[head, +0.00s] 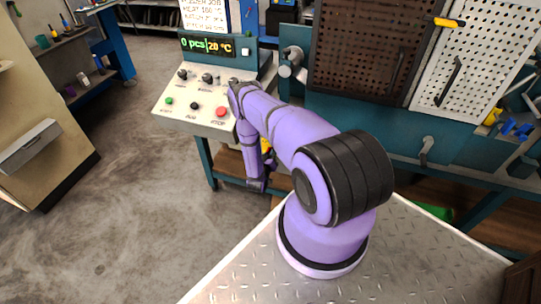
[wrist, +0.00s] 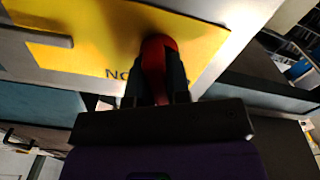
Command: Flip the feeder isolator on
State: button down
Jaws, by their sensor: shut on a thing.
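A red handle (wrist: 158,52) stands out from a yellow plate (wrist: 100,40) in the wrist view; I take it to be the feeder isolator's handle. My gripper (wrist: 156,84) is shut on this handle, one dark finger on each side. Part of a dark word beginning with "N" shows on the plate beside the handle. In the head view, my purple arm reaches to the side of the console, and a bit of yellow (head: 266,146) shows beside it. The handle and fingertips are hidden there. I cannot tell the isolator's setting.
The console (head: 190,118) carries small knobs, a red button (head: 221,112) and a display (head: 208,46) reading "0 pcs" and "20 °C". A teal bench with perforated panels (head: 365,55) stands to the right. The grey floor (head: 110,220) at left is clear.

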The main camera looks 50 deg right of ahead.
jog(key=m, duration=0.5)
jog(key=shift+s, duration=0.1)
dwell(0.5)
jog(key=c, duration=1.1)
grip_release()
jog(key=shift+a, duration=0.1)
jog(key=v, duration=1)
jog(key=shift+s+a, duration=0.2)
jog(key=shift+a, duration=0.1)
jog(key=shift+a, duration=0.1)
